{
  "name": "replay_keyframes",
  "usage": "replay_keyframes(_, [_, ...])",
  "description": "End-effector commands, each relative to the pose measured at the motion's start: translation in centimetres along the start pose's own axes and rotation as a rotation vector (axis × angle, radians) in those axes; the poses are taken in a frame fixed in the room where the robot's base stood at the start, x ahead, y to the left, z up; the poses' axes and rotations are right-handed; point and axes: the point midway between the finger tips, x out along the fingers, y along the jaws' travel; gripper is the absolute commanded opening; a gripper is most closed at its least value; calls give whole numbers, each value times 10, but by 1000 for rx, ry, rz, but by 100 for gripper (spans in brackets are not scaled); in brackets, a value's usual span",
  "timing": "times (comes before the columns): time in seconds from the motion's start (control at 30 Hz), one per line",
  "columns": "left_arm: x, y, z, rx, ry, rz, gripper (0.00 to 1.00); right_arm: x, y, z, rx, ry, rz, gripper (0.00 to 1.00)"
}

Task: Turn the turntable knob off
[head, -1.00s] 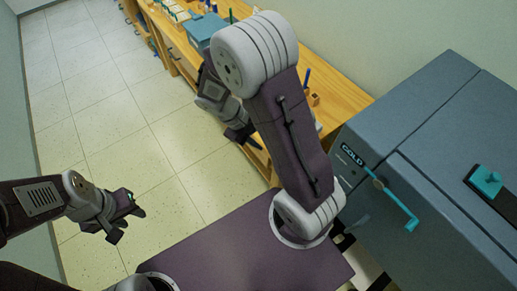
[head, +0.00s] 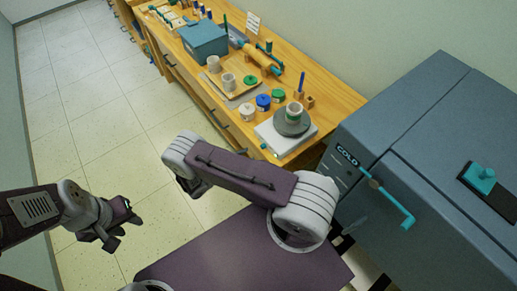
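The turntable has a dark grey disc (head: 291,123) on a pale square base (head: 285,139), near the right end of the wooden workbench. A small pot with a green inside (head: 294,110) stands on the disc. A small knob-like part (head: 277,155) shows at the base's front; its setting is too small to read. My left gripper (head: 126,230) is open and empty over the floor at the left, far from the turntable.
The wooden workbench (head: 333,97) also carries a blue box (head: 204,40), grey cups, several small jars and a wooden tool. A large blue-grey cabinet marked COLD (head: 420,130), with a teal handle (head: 398,206), stands to the right. Tiled floor at left is clear.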

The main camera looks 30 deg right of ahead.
Motion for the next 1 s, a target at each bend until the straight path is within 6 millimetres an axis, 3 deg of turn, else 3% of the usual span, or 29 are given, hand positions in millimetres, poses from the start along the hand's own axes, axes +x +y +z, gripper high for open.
replay_keyframes(0.3, [-19,0,-2,0,0,0,37,63,-1,3,1,-2,-7,30])
replay_keyframes(0.47, [-20,0,-2,0,0,0,37,76,-1,1,0,-1,-4,30])
replay_keyframes(0.7, [-20,0,-2,0,0,0,37,78,-1,1,0,0,-4,30])
replay_keyframes(0.8, [-20,0,-2,0,0,0,37,77,-1,1,0,0,-4,2])
replay_keyframes(1.0, [-19,0,-2,0,0,0,37,77,-1,1,-3,0,-5,0])
